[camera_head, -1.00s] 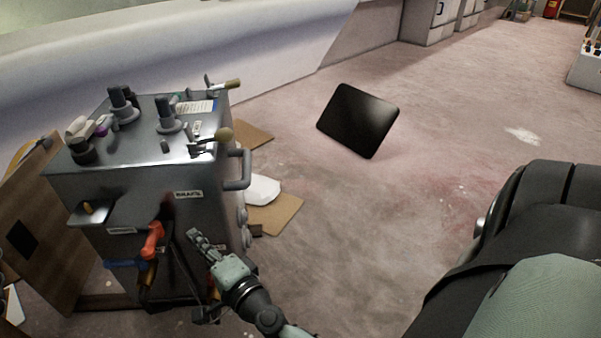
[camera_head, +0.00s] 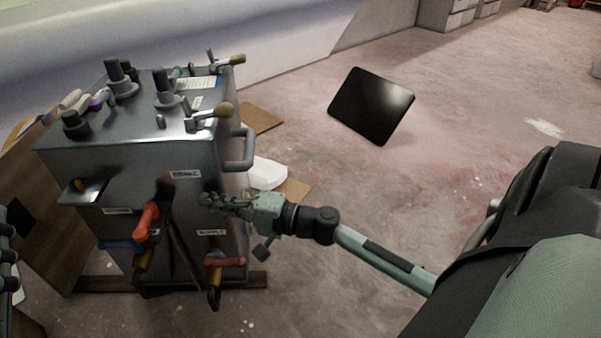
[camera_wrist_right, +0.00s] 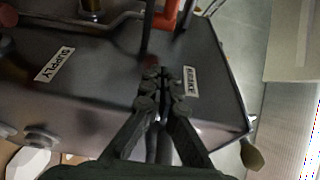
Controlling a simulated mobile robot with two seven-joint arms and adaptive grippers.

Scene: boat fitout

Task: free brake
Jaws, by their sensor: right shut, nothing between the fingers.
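A grey metal control cabinet (camera_head: 190,150) stands at left in the head view. A BRAKE label (camera_head: 185,174) is on its upper front; it also shows in the right wrist view (camera_wrist_right: 190,82). A lever with a tan ball knob (camera_head: 222,110) sits on top near the right edge above that label. My right gripper (camera_head: 205,199) is shut and empty just below and right of the BRAKE label. In the wrist view its fingertips (camera_wrist_right: 160,75) lie left of the label; contact with the panel cannot be told. A dark part at the left edge looks like my left gripper (camera_head: 6,255), mostly cut off.
A red-orange handle (camera_head: 147,221) and a red-handled valve (camera_head: 225,262) under the SUPPLY label (camera_head: 211,232) stick out of the front. A grey grab handle (camera_head: 242,150) juts from the right side.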

